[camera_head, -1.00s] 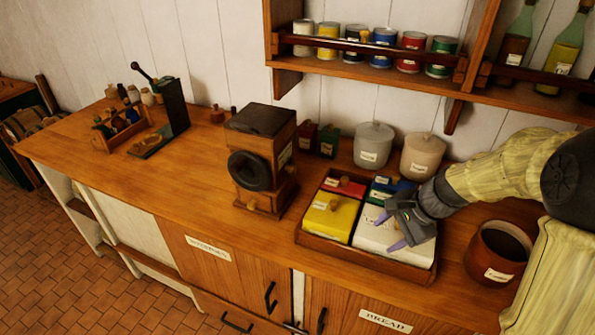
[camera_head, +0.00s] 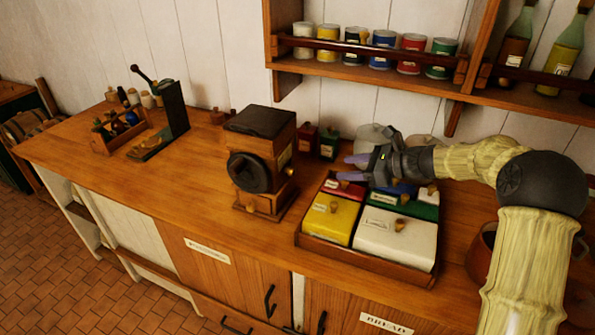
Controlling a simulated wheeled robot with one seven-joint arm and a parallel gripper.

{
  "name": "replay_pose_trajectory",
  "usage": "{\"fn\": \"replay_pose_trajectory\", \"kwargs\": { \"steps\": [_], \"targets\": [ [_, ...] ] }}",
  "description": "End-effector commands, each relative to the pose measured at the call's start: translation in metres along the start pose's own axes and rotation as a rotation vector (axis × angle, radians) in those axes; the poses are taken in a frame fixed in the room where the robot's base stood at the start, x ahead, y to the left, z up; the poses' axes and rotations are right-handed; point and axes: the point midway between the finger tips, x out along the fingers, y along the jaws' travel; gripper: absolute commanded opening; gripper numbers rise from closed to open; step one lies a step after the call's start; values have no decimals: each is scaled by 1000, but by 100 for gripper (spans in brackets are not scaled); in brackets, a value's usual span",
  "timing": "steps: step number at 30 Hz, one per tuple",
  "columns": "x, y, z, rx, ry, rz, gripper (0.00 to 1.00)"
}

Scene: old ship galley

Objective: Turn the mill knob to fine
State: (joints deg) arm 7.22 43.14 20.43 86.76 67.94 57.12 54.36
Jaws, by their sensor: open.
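The wooden mill (camera_head: 262,160) stands upright on the counter, with a dark top and a drawer at its base. A large round black knob (camera_head: 249,172) sits on its front face. A small light knob shows on its right side. My gripper (camera_head: 354,170) is to the right of the mill, above the back of the box tray, and its purple-tipped fingers point left toward the mill. It is open, with nothing between the fingers, and apart from the mill. Any marking for fine on the mill is too small to read.
A wooden tray (camera_head: 314,243) with several coloured lidded boxes stands right of the mill. Small red (camera_head: 306,138) and green (camera_head: 329,144) tins stand behind. Pale canisters (camera_head: 372,137) are partly hidden by my arm. A brown pot (camera_head: 481,252) is at right.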

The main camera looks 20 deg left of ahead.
Motion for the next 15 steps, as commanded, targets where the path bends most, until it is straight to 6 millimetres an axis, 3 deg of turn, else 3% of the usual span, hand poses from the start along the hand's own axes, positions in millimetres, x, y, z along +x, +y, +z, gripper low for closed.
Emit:
{"fn": "replay_pose_trajectory", "kwargs": {
  "steps": [15],
  "targets": [
    [86,1,2,-2,0,4,52]
  ]
}}
